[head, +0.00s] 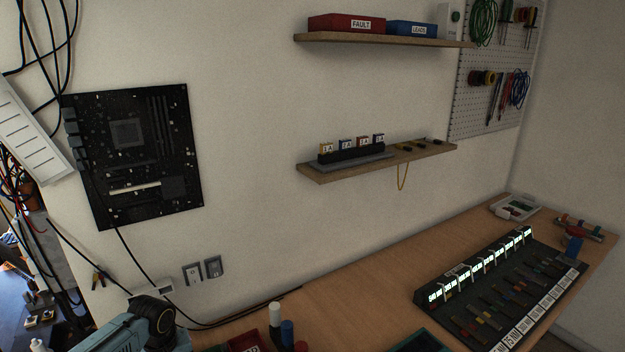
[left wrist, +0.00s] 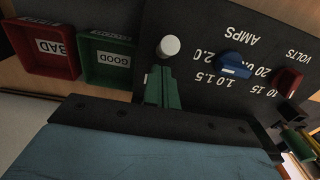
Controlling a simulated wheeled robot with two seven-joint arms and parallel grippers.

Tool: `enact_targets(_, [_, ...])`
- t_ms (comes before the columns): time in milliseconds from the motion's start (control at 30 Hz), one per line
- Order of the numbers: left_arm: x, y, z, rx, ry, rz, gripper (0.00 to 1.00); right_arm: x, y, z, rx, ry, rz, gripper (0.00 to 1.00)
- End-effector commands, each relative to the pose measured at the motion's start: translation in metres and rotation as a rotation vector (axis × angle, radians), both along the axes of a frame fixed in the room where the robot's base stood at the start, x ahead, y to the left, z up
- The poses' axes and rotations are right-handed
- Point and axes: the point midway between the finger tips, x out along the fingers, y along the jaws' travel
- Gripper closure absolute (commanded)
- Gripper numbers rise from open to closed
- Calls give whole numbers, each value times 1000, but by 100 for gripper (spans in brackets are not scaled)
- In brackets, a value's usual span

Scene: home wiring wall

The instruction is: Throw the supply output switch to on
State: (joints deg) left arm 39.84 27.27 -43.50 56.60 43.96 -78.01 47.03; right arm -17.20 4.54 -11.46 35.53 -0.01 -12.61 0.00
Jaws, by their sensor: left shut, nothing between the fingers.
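The supply is a dark panel (left wrist: 205,20) in the left wrist view, with upside-down AMPS and VOLTS markings. A white round-capped part (left wrist: 168,46), probably the output switch lever, stands out at its left; its on or off position cannot be told. A blue knob (left wrist: 234,64) and a red knob (left wrist: 287,80) are to its right. My left gripper (left wrist: 160,76) shows green fingers, shut and empty, just below the white cap; contact cannot be told. In the head view the white cap (head: 275,313) and blue knob (head: 287,331) show at the bottom. My right gripper is out of view.
A red BAD tray (left wrist: 42,48) and a green GOOD tray (left wrist: 107,58) stand left of the panel. The wooden bench (head: 365,265) is clear toward the wall. A dark rack of lit labels (head: 425,297) stands on the right. Wall outlets (head: 203,271) are at left.

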Motion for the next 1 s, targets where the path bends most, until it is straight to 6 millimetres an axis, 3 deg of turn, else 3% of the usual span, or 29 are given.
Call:
enact_targets(533, [5, 3, -4, 0, 0, -1, 100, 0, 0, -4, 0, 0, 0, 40])
enact_targets(767, [5, 3, -4, 0, 0, -1, 75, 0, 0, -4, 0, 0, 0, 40])
enact_targets(1000, [5, 3, -4, 0, 0, -1, 75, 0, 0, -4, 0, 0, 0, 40])
